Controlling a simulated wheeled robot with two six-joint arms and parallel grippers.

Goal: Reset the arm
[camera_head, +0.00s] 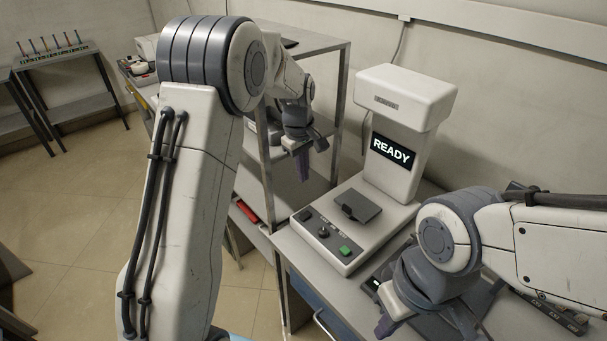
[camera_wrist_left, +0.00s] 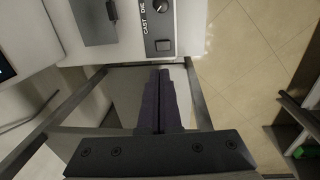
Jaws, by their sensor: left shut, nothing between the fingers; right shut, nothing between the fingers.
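My left arm rises large across the left of the head view and bends over toward the metal rack. My left gripper (camera_head: 302,163) points down in front of the rack, beside the white machine, and is shut and empty. In the left wrist view its two dark fingers (camera_wrist_left: 160,102) lie together with nothing between them. My right arm comes in from the right edge. My right gripper (camera_head: 384,326) is low over the bench front, with its fingers together and partly cut off by its own wrist.
A white machine (camera_head: 407,95) with a READY screen (camera_head: 392,150), a dark plate (camera_head: 358,206) and a green button (camera_head: 345,251) stands on the bench. The metal rack (camera_head: 340,100) is left of it. A tube rack (camera_head: 55,57) stands at the far left. Floor there is open.

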